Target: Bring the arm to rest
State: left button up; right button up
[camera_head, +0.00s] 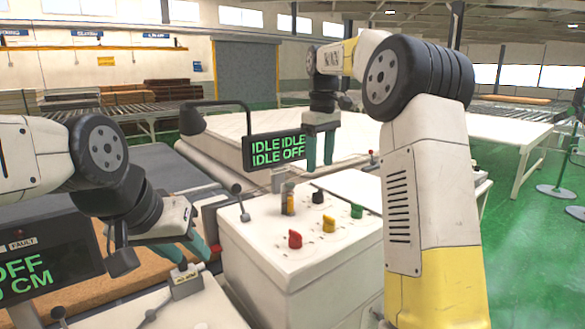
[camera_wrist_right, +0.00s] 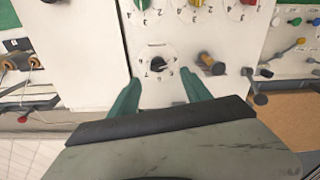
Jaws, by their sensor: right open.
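My right gripper (camera_head: 320,165) hangs, fingers down, above the far part of a white control box (camera_head: 265,250). Its two green fingers are apart with nothing between them. In the right wrist view the open right gripper (camera_wrist_right: 160,95) frames a black dial knob (camera_wrist_right: 157,64) on the white panel; the fingers look clear of it. The black knob also shows in the head view (camera_head: 318,197).
Red (camera_head: 295,239), yellow (camera_head: 328,225) and green (camera_head: 357,211) knobs and an orange-brown lever (camera_head: 288,199) stick up from the box. A display (camera_head: 275,148) reads IDLE IDLE, IDLE OFF. A mattress (camera_head: 225,135) lies behind. Green floor is free at the right.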

jog(key=s+d+m+t+y, duration=0.2)
jog(key=s+m+t, duration=0.3)
jog(key=s, duration=1.7)
jog(key=s+f+m+t, duration=0.1)
jog(key=s+f+m, duration=0.2)
jog(key=s+f, duration=0.3)
jog(key=shift+s+a, duration=0.4)
jog(key=shift+s, duration=0.5)
